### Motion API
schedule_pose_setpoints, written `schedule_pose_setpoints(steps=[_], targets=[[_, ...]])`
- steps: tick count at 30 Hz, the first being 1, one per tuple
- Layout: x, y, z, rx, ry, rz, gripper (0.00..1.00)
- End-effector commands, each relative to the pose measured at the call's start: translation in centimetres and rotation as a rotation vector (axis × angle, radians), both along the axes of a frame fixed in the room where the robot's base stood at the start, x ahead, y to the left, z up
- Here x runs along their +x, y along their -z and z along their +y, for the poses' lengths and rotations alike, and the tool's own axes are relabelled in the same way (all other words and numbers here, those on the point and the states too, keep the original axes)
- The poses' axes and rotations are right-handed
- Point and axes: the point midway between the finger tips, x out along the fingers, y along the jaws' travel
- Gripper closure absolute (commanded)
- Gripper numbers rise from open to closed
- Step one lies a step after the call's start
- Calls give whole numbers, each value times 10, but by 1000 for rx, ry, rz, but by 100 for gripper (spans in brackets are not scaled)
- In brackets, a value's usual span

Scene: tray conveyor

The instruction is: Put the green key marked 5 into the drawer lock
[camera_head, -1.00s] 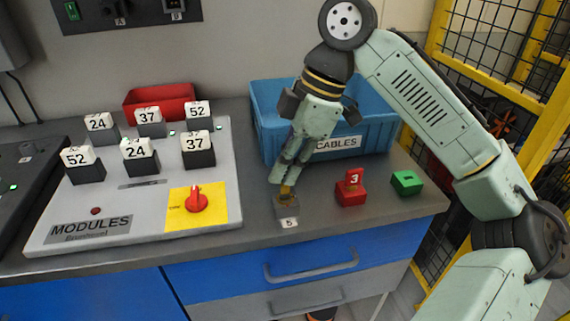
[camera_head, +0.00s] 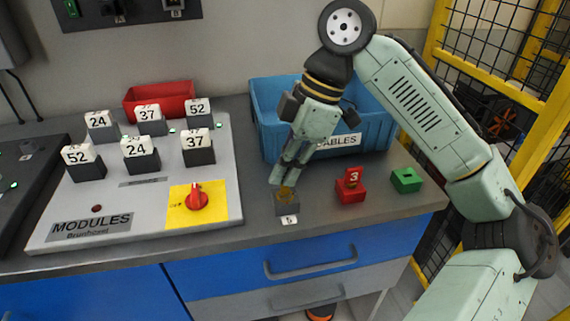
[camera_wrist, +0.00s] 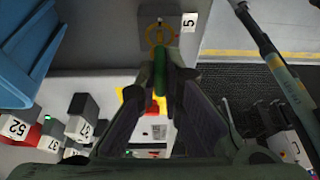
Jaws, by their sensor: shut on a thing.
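My gripper (camera_head: 284,183) points down over the grey block (camera_head: 287,204), which carries a white label 5 (camera_head: 290,219) and stands near the counter's front edge. In the wrist view my gripper (camera_wrist: 160,90) is shut on the green key (camera_wrist: 160,72), seen edge-on between the fingers. Its number is not visible. A yellow ring (camera_wrist: 151,36) lies just beyond the key on the block, beside the label 5 (camera_wrist: 189,22). The key's far end appears to overlap the ring; I cannot tell whether it is inside the lock.
A red block with a red key marked 3 (camera_head: 351,177) and an empty green block (camera_head: 406,181) stand to the right. A blue CABLES bin (camera_head: 265,125) is behind my gripper. The MODULES board (camera_head: 150,207) is at left. The drawers (camera_head: 300,262) below are closed.

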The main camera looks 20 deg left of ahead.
Motion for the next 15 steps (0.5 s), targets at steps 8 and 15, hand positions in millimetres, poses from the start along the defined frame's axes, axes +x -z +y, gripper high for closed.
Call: schedule_pose_setpoints(steps=[8,15], targets=[[0,8,0,0,-1,0,100],[0,14,0,-1,-1,-1,100]])
